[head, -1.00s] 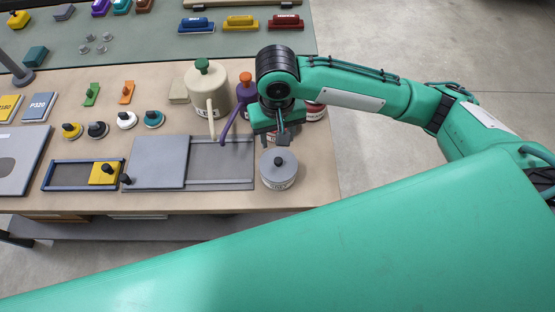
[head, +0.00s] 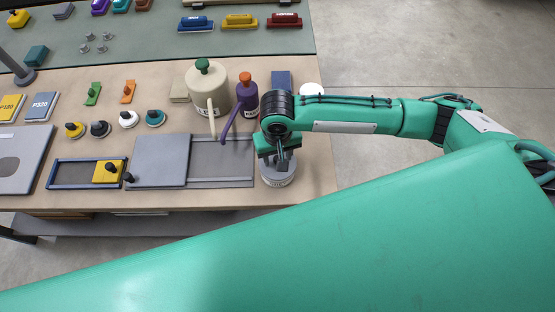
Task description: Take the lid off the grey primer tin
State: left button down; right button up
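The grey primer tin (head: 279,181) stands on the table near its right front corner, with a pale label on its front. Its grey lid is on top, and the dark knob seen earlier is now mostly hidden by my gripper. My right gripper (head: 281,160) points down over the lid, with its fingers at the knob. Whether the fingers are open or closed on the knob is too small and covered to tell. My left gripper is not in view.
A cream watering-can-like vessel (head: 205,90) and a purple one (head: 246,98) stand behind the tin, their spouts reaching forward. A grey flat plate (head: 160,160) lies to the left. A white round top (head: 312,91) shows behind my arm. The table's right edge is close.

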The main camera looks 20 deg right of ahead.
grip_shut()
jog(key=shift+r, duration=0.1)
